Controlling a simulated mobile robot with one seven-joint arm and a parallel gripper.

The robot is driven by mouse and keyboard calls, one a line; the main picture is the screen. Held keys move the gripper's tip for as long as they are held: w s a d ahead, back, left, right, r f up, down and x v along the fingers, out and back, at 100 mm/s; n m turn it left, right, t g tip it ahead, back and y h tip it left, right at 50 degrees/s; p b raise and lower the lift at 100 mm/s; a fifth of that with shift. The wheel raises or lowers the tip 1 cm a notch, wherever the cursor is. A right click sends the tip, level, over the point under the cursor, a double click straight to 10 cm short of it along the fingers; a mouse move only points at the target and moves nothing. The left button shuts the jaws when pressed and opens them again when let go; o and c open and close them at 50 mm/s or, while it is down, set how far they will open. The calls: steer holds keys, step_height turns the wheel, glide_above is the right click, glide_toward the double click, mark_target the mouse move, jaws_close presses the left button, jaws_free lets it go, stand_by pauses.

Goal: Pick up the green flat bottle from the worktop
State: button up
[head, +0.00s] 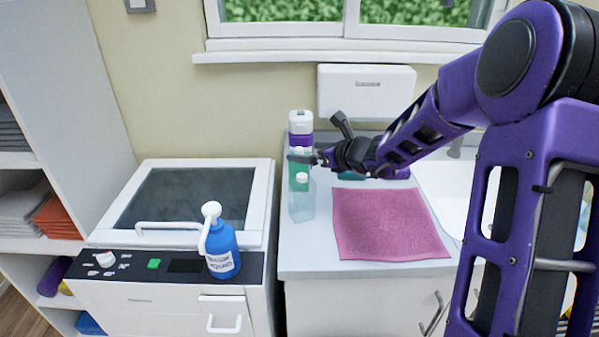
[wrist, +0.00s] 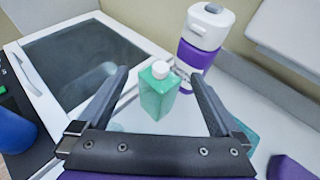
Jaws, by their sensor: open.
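The green flat bottle (wrist: 158,97) stands upright on the worktop (head: 310,263), its white cap up. In the wrist view it shows between and beyond the fingertips of my open gripper (wrist: 158,76), with room on both sides. In the head view the green bottle (head: 299,172) is partly hidden by my gripper (head: 308,158) and by a pale clear bottle (head: 302,205) with a white cap in front of it. My gripper is empty and reaches in from the right at about the height of the bottle's top. I cannot tell whether a finger touches the bottle.
A purple container with a white lid (wrist: 201,40) stands close behind the green bottle. A teal item (wrist: 246,136) is to the right. A pink towel (head: 385,224) lies on the worktop. A blue pump bottle (head: 222,250) stands on the white appliance (head: 262,215) at left.

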mark_target(303, 151)
steer(key=x, duration=0.4)
steer(key=shift+w+f, duration=0.2)
steer(key=shift+c, duration=0.3)
jaws_close()
